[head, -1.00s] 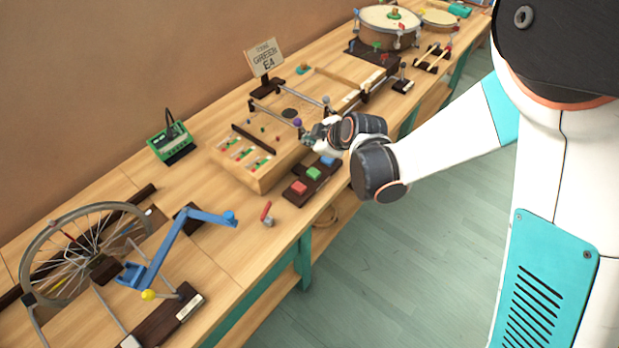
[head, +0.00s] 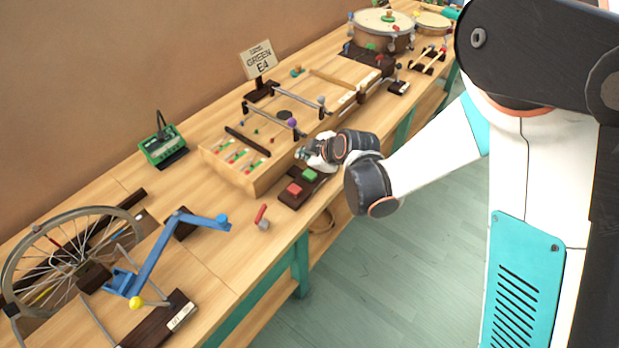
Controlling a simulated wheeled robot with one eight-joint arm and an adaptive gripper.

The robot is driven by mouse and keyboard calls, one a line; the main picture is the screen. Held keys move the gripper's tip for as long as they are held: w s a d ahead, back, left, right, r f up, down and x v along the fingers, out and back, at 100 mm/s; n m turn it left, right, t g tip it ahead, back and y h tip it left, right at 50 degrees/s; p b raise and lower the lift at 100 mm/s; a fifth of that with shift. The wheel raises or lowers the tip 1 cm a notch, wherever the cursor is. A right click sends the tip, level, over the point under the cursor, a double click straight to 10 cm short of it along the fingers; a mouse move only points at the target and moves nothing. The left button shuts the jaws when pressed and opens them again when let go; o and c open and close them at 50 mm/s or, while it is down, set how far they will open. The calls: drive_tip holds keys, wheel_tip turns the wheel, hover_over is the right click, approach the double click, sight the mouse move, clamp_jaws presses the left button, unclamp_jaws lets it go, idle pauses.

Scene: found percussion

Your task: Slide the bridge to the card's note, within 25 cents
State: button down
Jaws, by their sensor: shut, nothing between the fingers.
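The card (head: 259,60) stands behind the string box and reads "GREEN E4". The wooden string box (head: 256,182) has coloured parts at its near end. Two metal crossbars lie over it: one ends in a purple knob (head: 291,122), the other in a grey knob (head: 321,100). I cannot tell which one is the bridge. My gripper (head: 301,154) is shut and empty, at the box's front side, below and right of the purple knob and apart from it. The fingertips are small and partly blurred against the box.
A dark button block with red (head: 294,189) and green (head: 309,175) buttons lies in front of the box; its far end is hidden by my gripper. A green tuner-like device (head: 163,148) stands left. A red-handled tool (head: 261,216), a wheel and blue crank are nearer. Drums stand far back.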

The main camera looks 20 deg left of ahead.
sight(307, 176)
drive_tip(key=shift+f+b, duration=1.25)
drive_tip(key=shift+f, duration=0.6)
drive_tip(key=shift+f, duration=0.15)
drive_tip(key=shift+f+b, duration=0.25)
drive_tip(key=shift+b, duration=0.2)
drive_tip(key=shift+f, duration=0.55)
idle(0.5)
drive_tip(key=shift+r, duration=0.1)
drive_tip(key=shift+r+p, duration=0.35)
drive_tip(key=shift+r, duration=0.55)
drive_tip(key=shift+r+p, duration=1.6)
drive_tip(key=shift+r, duration=0.9)
